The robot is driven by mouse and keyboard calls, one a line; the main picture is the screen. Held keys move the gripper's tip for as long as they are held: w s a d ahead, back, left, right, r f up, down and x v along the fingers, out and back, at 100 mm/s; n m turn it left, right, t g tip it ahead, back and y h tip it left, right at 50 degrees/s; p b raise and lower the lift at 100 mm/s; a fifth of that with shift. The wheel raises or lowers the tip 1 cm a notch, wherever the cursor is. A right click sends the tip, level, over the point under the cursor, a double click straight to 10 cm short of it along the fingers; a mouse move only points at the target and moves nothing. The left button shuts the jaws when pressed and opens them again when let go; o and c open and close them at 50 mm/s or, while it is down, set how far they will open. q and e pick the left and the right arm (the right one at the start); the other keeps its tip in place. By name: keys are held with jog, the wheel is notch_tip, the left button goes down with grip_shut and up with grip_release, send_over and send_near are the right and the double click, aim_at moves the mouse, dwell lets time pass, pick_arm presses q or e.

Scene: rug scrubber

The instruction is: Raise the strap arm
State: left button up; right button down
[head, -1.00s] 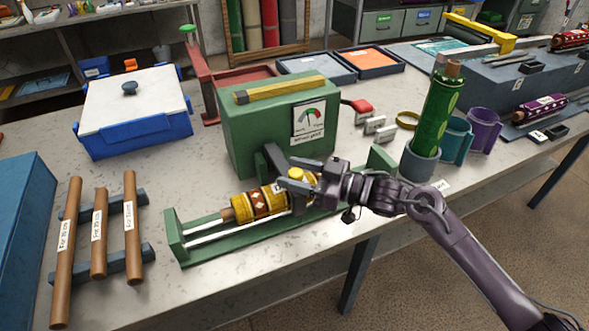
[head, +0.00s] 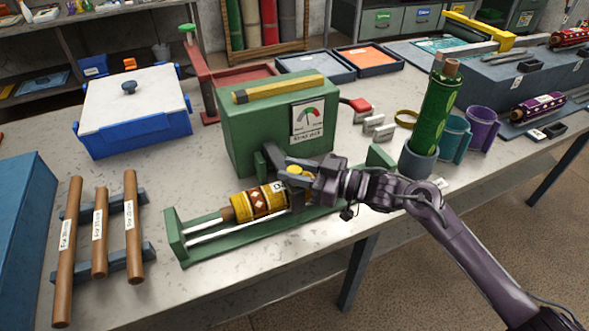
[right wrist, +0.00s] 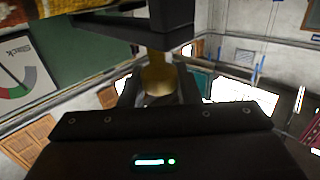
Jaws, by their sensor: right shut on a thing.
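The green machine (head: 262,125) stands on the bench with a dial (head: 308,120) on its front. A dark grey strap arm (head: 269,158) shows at its lower front, largely hidden behind my gripper. A yellow knob (head: 295,169) sits between the fingers of my right gripper (head: 292,178), which is shut on it; the knob also shows in the right wrist view (right wrist: 158,78). The knob appears to belong to the strap arm, but the join is hidden. A yellow patterned roll (head: 258,202) lies in the green cradle (head: 180,240) below. My left gripper is not in view.
Several wooden rods (head: 133,225) lie on a rack at left, near a blue box with a white lid (head: 130,110). A green roll (head: 433,110) stands in a grey cup (head: 418,160) right of my gripper. The bench front between rack and cradle is clear.

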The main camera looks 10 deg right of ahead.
aim_at(283, 166)
jog(key=shift+m+g+h, duration=0.4)
jog(key=shift+m+h, duration=0.2)
jog(key=shift+m, duration=0.1)
jog(key=r+p, duration=0.1)
jog(key=p, duration=0.1)
jog(key=w+r+p, duration=0.1)
jog(key=p, duration=0.1)
jog(key=w+r+p, duration=0.1)
jog(key=r, duration=0.1)
jog(key=shift+w+a+r+p, duration=0.1)
jog(key=shift+w+a+p, duration=0.1)
jog(key=shift+a+p, duration=0.2)
jog(key=w+a+r+m+g+h+p, duration=0.1)
jog(key=w+r+p, duration=0.2)
jog(key=w, duration=0.2)
jog(key=shift+w+a+m+h+p, duration=0.25)
jog(key=shift+a+m+h+p, duration=0.05)
jog(key=shift+a+m, duration=0.1)
jog(key=shift+d, duration=0.1)
